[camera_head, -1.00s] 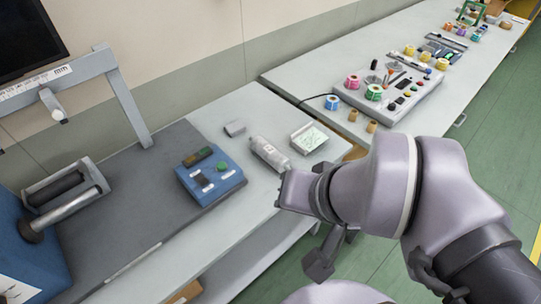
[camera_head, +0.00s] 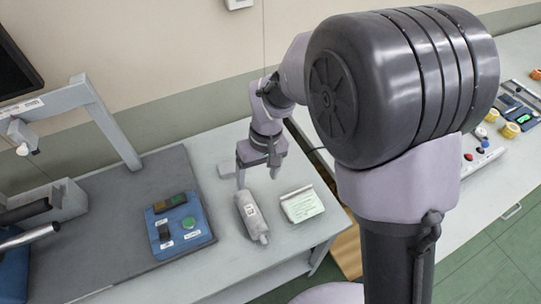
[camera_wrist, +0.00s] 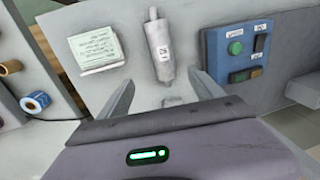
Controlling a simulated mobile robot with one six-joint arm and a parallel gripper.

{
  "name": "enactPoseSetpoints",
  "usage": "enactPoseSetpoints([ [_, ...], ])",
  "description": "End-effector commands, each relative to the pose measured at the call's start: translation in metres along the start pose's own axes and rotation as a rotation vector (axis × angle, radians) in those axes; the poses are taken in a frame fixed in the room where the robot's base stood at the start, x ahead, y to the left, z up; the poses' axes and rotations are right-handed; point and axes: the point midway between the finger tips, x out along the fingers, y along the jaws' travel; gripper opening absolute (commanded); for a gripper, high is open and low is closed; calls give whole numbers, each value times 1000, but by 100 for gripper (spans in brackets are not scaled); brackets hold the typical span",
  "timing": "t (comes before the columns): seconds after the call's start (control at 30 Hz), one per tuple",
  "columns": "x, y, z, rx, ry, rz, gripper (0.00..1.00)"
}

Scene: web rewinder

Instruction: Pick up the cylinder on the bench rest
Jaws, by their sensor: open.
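A grey cylinder (camera_head: 250,216) with a white label and a narrower end lies on its side on the light bench top. The wrist view also shows the cylinder (camera_wrist: 159,48), ahead of my fingers. Any rest under it cannot be made out. My gripper (camera_head: 257,176) is open and empty, above the bench just behind the cylinder in the head view. In the wrist view my gripper (camera_wrist: 160,80) has its fingers spread, with the cylinder's near end roughly centred between them and apparently not touched.
A tilted tray with a pale green card (camera_head: 302,205) stands close right of the cylinder. A blue control box (camera_head: 178,228) with a green button stands to its left on a dark mat. A small grey block (camera_wrist: 172,102) lies between my fingers in the wrist view.

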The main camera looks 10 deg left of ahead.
Motion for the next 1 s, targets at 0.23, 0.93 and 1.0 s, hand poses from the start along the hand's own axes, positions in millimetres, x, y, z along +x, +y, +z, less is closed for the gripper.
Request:
enactPoseSetpoints([
  [0.23, 81, 2, 2, 3, -4, 0, 76],
  [0.93, 166, 3, 7, 5, 0, 1, 76],
  [1.0, 165, 3, 7, 5, 0, 1, 74],
])
